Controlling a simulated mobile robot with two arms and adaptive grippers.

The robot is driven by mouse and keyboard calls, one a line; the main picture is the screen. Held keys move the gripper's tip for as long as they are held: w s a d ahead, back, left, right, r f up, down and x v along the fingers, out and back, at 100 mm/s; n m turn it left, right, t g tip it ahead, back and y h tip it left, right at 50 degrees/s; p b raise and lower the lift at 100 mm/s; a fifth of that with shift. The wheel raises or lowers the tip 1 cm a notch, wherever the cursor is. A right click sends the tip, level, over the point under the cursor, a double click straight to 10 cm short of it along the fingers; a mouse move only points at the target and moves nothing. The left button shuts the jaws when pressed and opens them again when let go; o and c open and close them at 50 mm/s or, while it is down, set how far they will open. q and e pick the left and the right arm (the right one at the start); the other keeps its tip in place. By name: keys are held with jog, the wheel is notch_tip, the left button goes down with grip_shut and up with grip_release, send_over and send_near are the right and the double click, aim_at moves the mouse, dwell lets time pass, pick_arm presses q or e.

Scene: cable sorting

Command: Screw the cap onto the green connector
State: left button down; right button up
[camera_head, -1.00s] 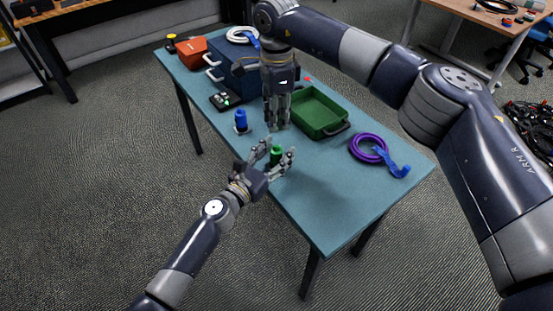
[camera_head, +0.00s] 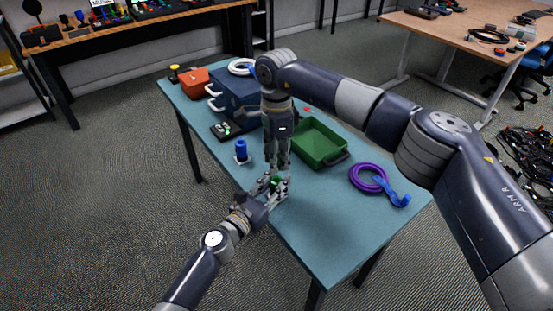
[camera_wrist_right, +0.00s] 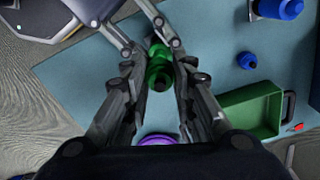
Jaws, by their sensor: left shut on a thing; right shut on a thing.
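The green connector (camera_head: 275,181) is upright in my left gripper (camera_head: 273,187), low over the front edge of the teal table, and the gripper is shut on it. My right gripper (camera_head: 279,166) points straight down just above the connector, its fingers closed in around the top. In the right wrist view a green piece (camera_wrist_right: 158,66) shows between the right fingers, with a darker rounded end facing the camera. This end looks like the cap, but the fingers partly hide it and I cannot tell cap from connector clearly. The left fingers reach in from the upper left there.
A green tray (camera_head: 319,146) stands right of my right gripper. A blue connector (camera_head: 241,149) stands to the left. Purple cable (camera_head: 366,178) lies at the right. A blue toolbox (camera_head: 236,98) is behind. The table's front right is clear.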

aim_at(277, 177)
jog(key=shift+f, duration=0.8)
jog(key=shift+f, duration=0.1)
jog(key=shift+f, duration=0.8)
jog(key=shift+f, duration=0.45)
jog(key=shift+s+d+f, duration=0.1)
jog(key=shift+f, duration=0.4)
jog(key=shift+r, duration=0.2)
jog(key=shift+r, duration=0.2)
jog(key=shift+r, duration=0.45)
dwell(0.8)
